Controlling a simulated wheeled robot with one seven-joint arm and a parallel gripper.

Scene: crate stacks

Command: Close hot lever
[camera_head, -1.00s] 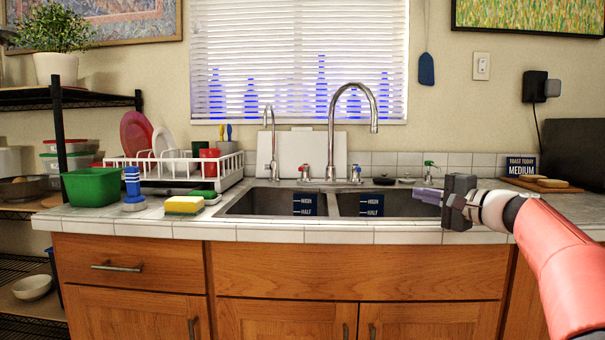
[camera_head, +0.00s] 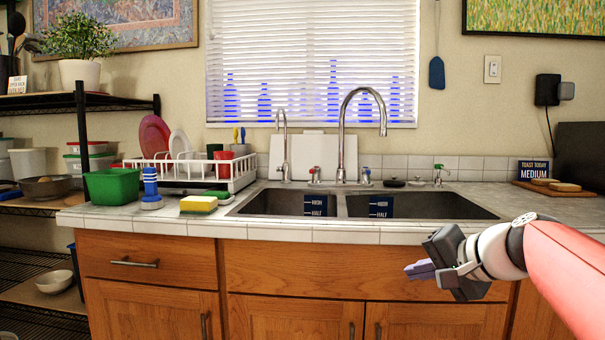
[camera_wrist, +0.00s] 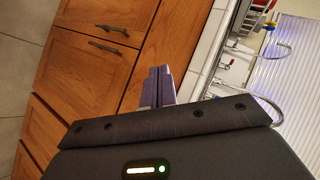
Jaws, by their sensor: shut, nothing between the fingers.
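The hot lever (camera_head: 315,175), with a red mark, stands at the left of the tall curved faucet (camera_head: 342,135) behind the sink. A blue-marked lever (camera_head: 365,176) stands on the right of this faucet. I cannot tell from this distance how far the hot lever is turned. My gripper (camera_head: 410,270) is shut and empty. It is in front of the cabinet, below the counter edge, low and to the right of the hot lever and well apart from it. In the wrist view the closed fingers (camera_wrist: 158,72) point along the cabinet front, with the counter and faucets to the right.
The double sink (camera_head: 420,206) lies between my gripper and the levers, behind the tiled counter edge (camera_head: 290,234). A smaller faucet (camera_head: 284,145) stands left of the hot lever. A sponge (camera_head: 198,204), green bin (camera_head: 112,186) and dish rack (camera_head: 240,168) are on the left.

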